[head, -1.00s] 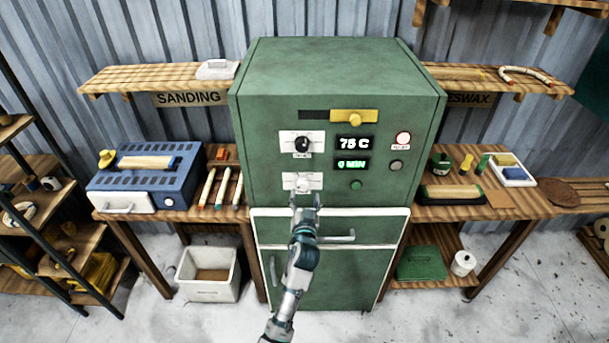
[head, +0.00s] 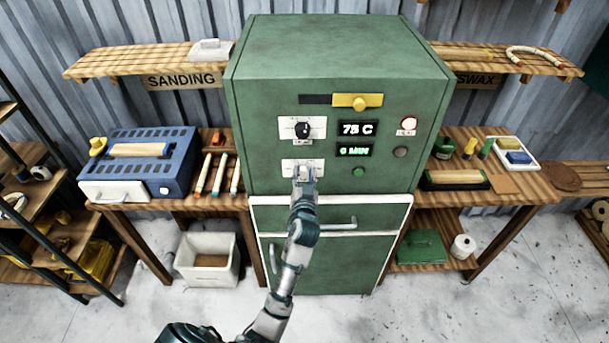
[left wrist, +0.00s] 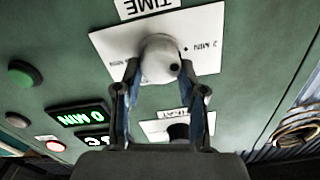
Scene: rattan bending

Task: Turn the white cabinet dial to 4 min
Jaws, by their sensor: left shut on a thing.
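The green cabinet (head: 340,100) stands in the middle of the head view. Its white dial (left wrist: 160,58) sits on a white plate marked TIME and 2 MIN in the left wrist view. The dial's dark dot lies toward its lower right there. My left gripper (left wrist: 160,76) is shut on this dial, one finger on each side. In the head view my left gripper (head: 304,176) covers most of the dial and part of its plate (head: 288,166). The time display (head: 354,150) reads 0 MIN, also in the left wrist view (left wrist: 77,115). My right gripper is not in view.
Above is a black heat dial (head: 302,129), with a 75 C display (head: 357,129) beside it. A green button (head: 358,171), a dark button (head: 401,153) and a yellow slider (head: 358,101) are nearby. A door handle (head: 337,224) sticks out below.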

